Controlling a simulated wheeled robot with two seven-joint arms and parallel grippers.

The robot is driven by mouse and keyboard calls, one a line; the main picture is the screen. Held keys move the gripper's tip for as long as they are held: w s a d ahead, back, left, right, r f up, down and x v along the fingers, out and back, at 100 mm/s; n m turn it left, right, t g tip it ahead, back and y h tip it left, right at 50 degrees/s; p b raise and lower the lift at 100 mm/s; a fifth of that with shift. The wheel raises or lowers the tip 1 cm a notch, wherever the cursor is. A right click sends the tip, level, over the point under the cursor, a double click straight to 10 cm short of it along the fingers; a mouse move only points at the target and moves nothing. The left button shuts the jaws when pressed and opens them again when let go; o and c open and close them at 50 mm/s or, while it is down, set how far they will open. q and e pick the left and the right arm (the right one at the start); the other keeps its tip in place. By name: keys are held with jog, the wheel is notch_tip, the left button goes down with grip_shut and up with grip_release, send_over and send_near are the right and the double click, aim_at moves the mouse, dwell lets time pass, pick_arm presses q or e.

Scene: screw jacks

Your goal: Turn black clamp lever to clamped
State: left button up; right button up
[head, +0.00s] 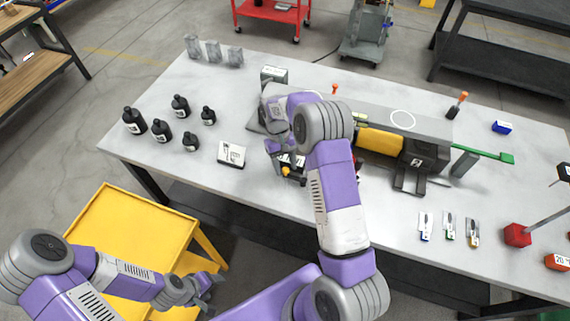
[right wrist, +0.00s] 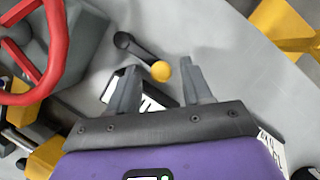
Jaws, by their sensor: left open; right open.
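A black lever (right wrist: 138,52) with a yellow ball knob (right wrist: 161,71) shows in the right wrist view, beside a grey machine block. In the head view the knob (head: 285,171) is small and the lever is mostly hidden by my right arm. My right gripper (right wrist: 158,78) is open, with the knob between its fingertips in the picture; I cannot tell whether they touch it. In the head view this gripper (head: 287,162) is over the table's front half. My left gripper (head: 211,289) is open and empty, low beside the yellow cart.
A red handwheel (right wrist: 40,55) is close to the left of my right gripper. The long machine (head: 370,113) stands on the grey table (head: 205,85). A yellow cart (head: 130,225) stands in front.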

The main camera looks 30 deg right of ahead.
pick_arm(q)
jog(key=shift+r+p, duration=0.5)
pick_arm(e)
jog(key=v, duration=0.7)
jog(key=shift+r, duration=0.25)
pick_arm(q)
jog(key=shift+r, duration=0.1)
pick_arm(e)
jog(key=shift+w+r, duration=0.1)
jog(key=shift+w, duration=0.05)
